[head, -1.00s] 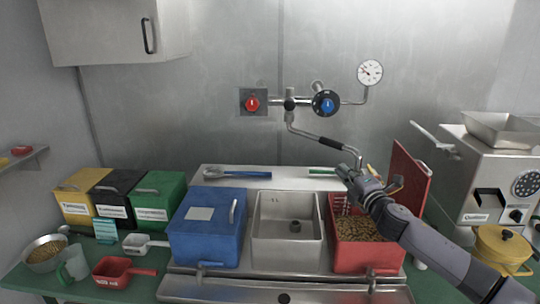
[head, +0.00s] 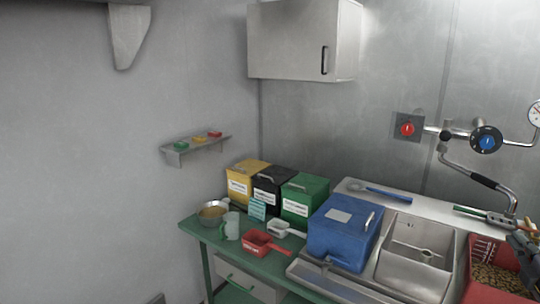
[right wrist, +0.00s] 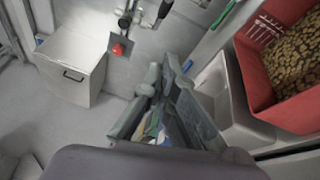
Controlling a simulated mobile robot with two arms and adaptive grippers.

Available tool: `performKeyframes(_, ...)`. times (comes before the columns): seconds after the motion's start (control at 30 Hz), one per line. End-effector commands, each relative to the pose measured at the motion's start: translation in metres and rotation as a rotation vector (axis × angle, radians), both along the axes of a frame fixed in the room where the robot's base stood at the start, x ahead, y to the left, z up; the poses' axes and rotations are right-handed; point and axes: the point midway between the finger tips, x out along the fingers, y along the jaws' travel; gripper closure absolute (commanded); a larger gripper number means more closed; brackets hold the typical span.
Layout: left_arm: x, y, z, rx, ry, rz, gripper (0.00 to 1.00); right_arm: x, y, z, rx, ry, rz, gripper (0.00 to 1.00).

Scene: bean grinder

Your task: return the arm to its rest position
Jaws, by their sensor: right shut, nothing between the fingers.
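My right gripper (head: 524,243) shows partly at the right edge of the head view, above the red bin (head: 478,252) of brown beans or pellets. In the right wrist view its fingers (right wrist: 158,78) are shut with nothing between them. The rest of my right arm is out of the head view. My left gripper is in neither view.
A steel sink (head: 415,255) and a blue lidded bin (head: 342,240) stand left of the red bin. A faucet pipe (head: 480,178) reaches out from the wall near the gripper. Yellow, black and green boxes stand on the green table (head: 215,240). A wall cabinet (head: 295,42) hangs above.

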Motion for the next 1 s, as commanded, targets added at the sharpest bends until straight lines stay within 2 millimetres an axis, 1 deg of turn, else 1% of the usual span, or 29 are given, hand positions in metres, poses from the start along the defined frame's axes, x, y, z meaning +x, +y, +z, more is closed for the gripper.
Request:
performKeyframes(0.03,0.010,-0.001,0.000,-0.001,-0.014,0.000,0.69,0.000,0.000,0.000,0.000,0.000,0.000,1.00)
performKeyframes(0.07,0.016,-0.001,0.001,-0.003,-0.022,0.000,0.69,0.000,0.000,0.000,0.000,0.000,0.000,1.00)
performKeyframes(0.1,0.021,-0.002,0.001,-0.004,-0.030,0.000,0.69,-0.002,0.003,-0.009,0.024,0.007,-0.007,1.00)
performKeyframes(0.2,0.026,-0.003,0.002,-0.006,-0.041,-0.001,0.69,-0.006,0.008,-0.024,0.070,0.020,-0.022,1.00)
performKeyframes(0.33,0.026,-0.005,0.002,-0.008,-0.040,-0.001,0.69,-0.013,0.016,-0.047,0.138,0.042,-0.045,1.00)
performKeyframes(0.47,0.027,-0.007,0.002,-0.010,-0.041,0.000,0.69,-0.023,0.029,-0.077,0.227,0.072,-0.078,1.00)
performKeyframes(0.57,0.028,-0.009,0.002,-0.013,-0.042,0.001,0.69,-0.034,0.042,-0.104,0.315,0.103,-0.110,1.00)
performKeyframes(0.67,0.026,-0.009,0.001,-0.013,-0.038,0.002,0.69,-0.049,0.060,-0.135,0.414,0.142,-0.152,1.00)
performKeyframes(0.77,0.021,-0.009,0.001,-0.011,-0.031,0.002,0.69,-0.070,0.085,-0.172,0.542,0.195,-0.206,1.00)
performKeyframes(0.83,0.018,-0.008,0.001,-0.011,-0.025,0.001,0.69,-0.091,0.110,-0.201,0.655,0.245,-0.257,1.00)
performKeyframes(0.87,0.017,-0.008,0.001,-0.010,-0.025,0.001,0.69,-0.102,0.123,-0.214,0.708,0.271,-0.282,1.00)
performKeyframes(0.9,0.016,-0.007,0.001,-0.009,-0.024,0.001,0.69,-0.118,0.142,-0.232,0.787,0.308,-0.319,1.00)
performKeyframes(0.97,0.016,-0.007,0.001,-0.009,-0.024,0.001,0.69,-0.144,0.173,-0.254,0.899,0.368,-0.378,1.00)
performKeyframes(1.0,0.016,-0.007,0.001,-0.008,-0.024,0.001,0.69,-0.160,0.193,-0.267,0.968,0.408,-0.415,1.00)
